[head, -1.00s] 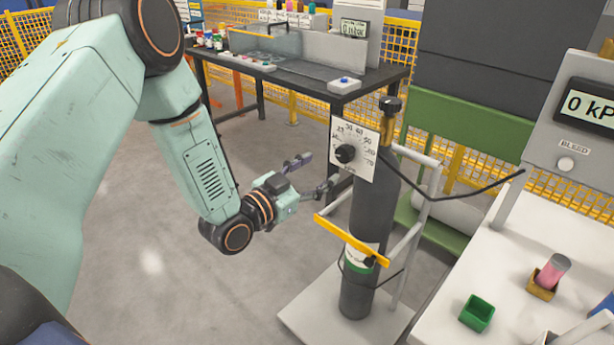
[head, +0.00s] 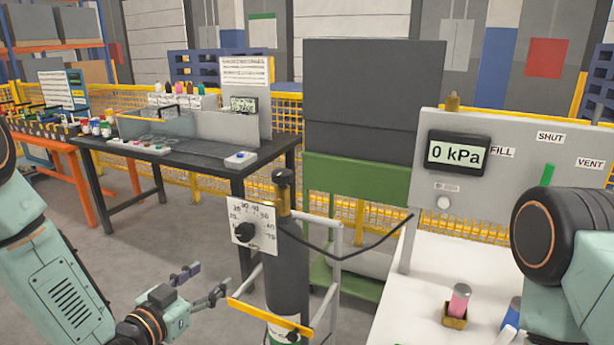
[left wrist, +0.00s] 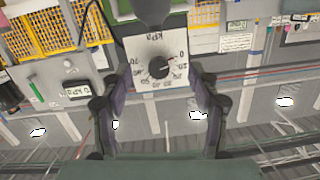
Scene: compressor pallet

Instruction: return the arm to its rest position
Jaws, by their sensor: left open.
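My left arm comes in from the left in the head view. Its gripper (head: 208,281) is open and empty, to the left of the dark gas cylinder (head: 287,270) and apart from it. The white dial plate with a black knob (head: 246,231) is on the cylinder's left side, above and to the right of the gripper. In the left wrist view the open fingers (left wrist: 160,112) frame the same dial plate (left wrist: 142,48), with nothing between them. Part of my right arm shows at the right edge of the head view; its gripper is out of view.
The cylinder stands in a trolley with a yellow bar (head: 268,318). A black workbench (head: 190,162) is behind at left. A white table (head: 425,300) at right carries a pink-topped item (head: 459,300) and a panel reading 0 kPa (head: 457,154). Open floor lies at the left.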

